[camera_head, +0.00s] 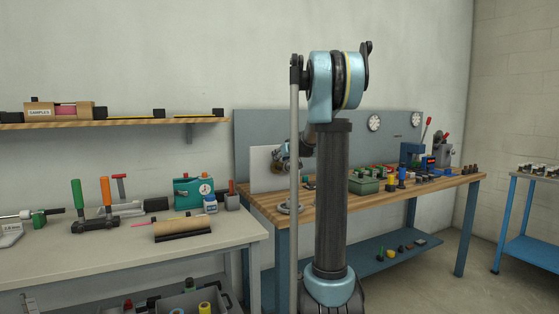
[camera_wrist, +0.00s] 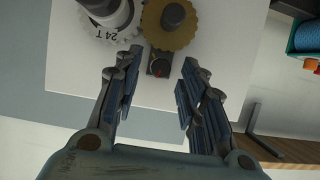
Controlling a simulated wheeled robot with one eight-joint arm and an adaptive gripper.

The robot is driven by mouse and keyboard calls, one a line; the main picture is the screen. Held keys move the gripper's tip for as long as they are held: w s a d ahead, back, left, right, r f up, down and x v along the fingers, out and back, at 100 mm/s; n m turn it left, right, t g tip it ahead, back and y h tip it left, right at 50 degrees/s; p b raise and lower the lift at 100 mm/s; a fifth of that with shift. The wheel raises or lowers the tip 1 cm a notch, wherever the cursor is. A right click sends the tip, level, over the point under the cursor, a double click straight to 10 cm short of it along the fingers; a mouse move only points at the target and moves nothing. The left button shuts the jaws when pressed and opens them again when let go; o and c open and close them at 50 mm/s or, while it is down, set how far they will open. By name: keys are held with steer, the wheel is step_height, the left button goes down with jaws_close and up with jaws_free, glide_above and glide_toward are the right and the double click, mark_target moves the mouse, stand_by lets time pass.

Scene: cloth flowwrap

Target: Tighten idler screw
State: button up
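In the wrist view, a pale panel (camera_wrist: 226,60) carries a gold toothed gear (camera_wrist: 172,40) with a dark hub and a white gear (camera_wrist: 108,32) marked "24 T". Just below the gold gear is a small dark block with a round centre, which looks like the idler screw (camera_wrist: 158,66). My gripper (camera_wrist: 157,85) is open, with one finger on each side below this block. Nothing shows between the fingers, and they appear apart from the block. In the head view the panel (camera_head: 263,180) stands on the wooden bench; my arm hides part of that area.
The wooden bench (camera_head: 257,205) holds a green box (camera_head: 364,186), several small parts and clamp-like tools at its right end. A pale table (camera_head: 130,250) at left holds coloured-handled tools. A blue table (camera_head: 520,240) stands at far right. Floor shows between the benches.

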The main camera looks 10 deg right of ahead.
steer(key=shift+w+a+f, duration=0.1)
steer(key=shift+w+f, duration=0.1)
steer(key=shift+w, duration=0.15)
jaws_close()
steer(key=shift+w+d+m+y, duration=0.1)
steer(key=shift+d+m+y, duration=0.05)
steer(key=shift+m+y, duration=0.55)
steer(key=shift+d+m+y, duration=0.1)
steer(key=shift+m+y, duration=0.4)
steer(key=shift+m, duration=0.4)
jaws_free()
steer(key=v, duration=1.1)
steer(key=shift+s+d+r, duration=0.25)
steer(key=shift+r, duration=0.05)
